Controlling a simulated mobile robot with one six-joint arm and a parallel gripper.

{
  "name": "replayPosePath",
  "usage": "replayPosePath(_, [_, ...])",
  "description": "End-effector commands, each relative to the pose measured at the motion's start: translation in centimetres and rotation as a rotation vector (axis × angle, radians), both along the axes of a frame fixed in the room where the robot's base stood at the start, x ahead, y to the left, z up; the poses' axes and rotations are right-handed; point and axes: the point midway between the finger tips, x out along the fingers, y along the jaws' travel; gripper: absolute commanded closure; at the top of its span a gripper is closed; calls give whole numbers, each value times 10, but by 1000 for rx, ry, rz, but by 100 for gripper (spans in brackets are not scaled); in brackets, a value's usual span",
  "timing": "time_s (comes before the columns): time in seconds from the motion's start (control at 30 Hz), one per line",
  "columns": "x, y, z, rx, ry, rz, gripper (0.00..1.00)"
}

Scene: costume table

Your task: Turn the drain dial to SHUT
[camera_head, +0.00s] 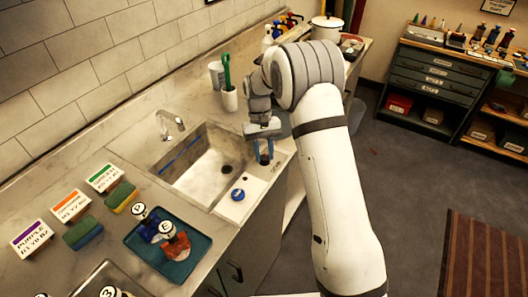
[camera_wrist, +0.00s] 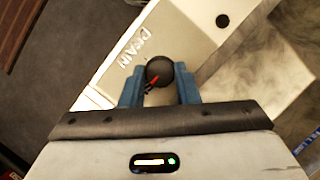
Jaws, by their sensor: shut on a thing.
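The drain dial (camera_wrist: 159,70) is a round black knob with a red pointer, on a pale plate lettered DRAIN (camera_wrist: 128,52). In the wrist view its pointer aims down and left; I cannot read any position words beside it. My gripper (camera_wrist: 160,80) has its two blue fingers on either side of the knob and is shut on it. In the head view my gripper (camera_head: 264,158) points down at the counter by the sink's right edge.
The sink (camera_head: 205,165) with its tap (camera_head: 168,125) lies left of my gripper. A white plate with a blue knob (camera_head: 238,194) is at the sink's front edge. A cup with a green brush (camera_head: 228,97) stands behind. A blue tray (camera_head: 168,250) is at the front left.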

Motion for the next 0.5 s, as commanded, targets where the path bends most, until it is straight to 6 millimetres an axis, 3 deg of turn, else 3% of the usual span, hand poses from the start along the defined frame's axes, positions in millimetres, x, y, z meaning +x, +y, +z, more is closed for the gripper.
replayPosePath(0.27, [0,1,1,1,-2,0,51])
replayPosePath(0.5, [0,0,1,1,-1,-1,51])
